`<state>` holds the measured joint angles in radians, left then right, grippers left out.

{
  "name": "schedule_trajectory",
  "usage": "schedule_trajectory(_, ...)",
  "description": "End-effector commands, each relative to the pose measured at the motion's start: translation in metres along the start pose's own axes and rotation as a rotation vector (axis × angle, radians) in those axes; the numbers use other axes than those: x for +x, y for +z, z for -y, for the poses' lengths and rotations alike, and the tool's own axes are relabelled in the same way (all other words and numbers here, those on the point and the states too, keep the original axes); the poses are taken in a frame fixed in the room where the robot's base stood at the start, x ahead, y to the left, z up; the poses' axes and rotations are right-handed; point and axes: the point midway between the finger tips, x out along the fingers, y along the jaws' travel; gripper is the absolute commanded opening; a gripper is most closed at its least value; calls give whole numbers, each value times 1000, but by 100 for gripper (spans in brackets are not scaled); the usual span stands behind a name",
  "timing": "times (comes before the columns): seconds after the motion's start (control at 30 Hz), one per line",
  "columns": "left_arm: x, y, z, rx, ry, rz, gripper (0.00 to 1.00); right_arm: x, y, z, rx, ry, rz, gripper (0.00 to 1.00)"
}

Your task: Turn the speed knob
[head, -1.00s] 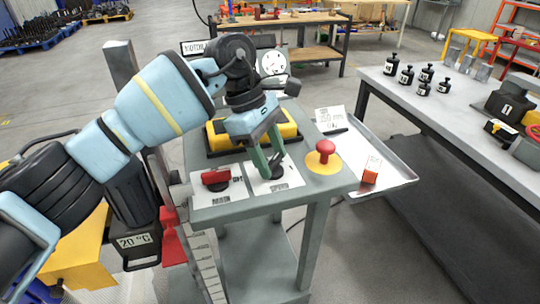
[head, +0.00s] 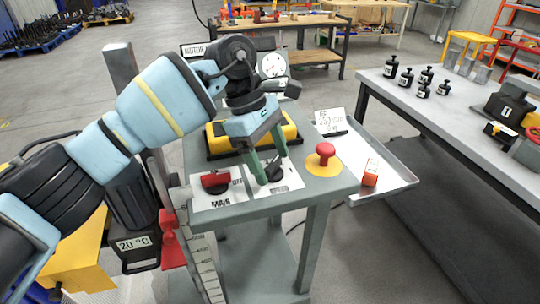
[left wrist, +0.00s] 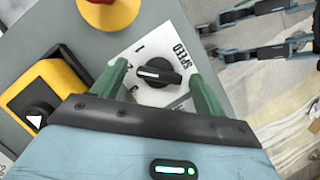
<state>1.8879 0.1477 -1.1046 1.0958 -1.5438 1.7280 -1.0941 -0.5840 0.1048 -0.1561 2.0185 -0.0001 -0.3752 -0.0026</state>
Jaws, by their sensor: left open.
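The speed knob (left wrist: 166,77) is a black round knob with a bar grip on a white plate (left wrist: 150,45) marked SPEED. Its white pointer line lies to the left in the left wrist view. In the head view the knob (head: 274,172) sits near the front edge of the grey bench panel. My left gripper (left wrist: 157,70) is open, with one green finger on each side of the knob. A gap shows on both sides in the wrist view. The left gripper (head: 273,169) also shows in the head view, pointing down over the plate. My right gripper is not in view.
A red MAIN switch (head: 215,181) is left of the knob. A red mushroom button (head: 325,152) on a yellow disc is to the right. A yellow-and-black box (head: 222,143) stands behind, near a round gauge (head: 272,65).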

Motion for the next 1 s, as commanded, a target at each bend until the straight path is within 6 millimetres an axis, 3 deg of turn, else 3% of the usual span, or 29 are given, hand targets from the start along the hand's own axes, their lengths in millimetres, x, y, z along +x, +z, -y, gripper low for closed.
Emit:
schedule_trajectory(0.17,-15,-1,0,-1,2,-1,73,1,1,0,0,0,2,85)
schedule_trajectory(0.53,-69,0,0,0,2,-1,73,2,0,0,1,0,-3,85)
schedule_trajectory(1.0,-78,0,0,1,0,0,73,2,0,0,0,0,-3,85)
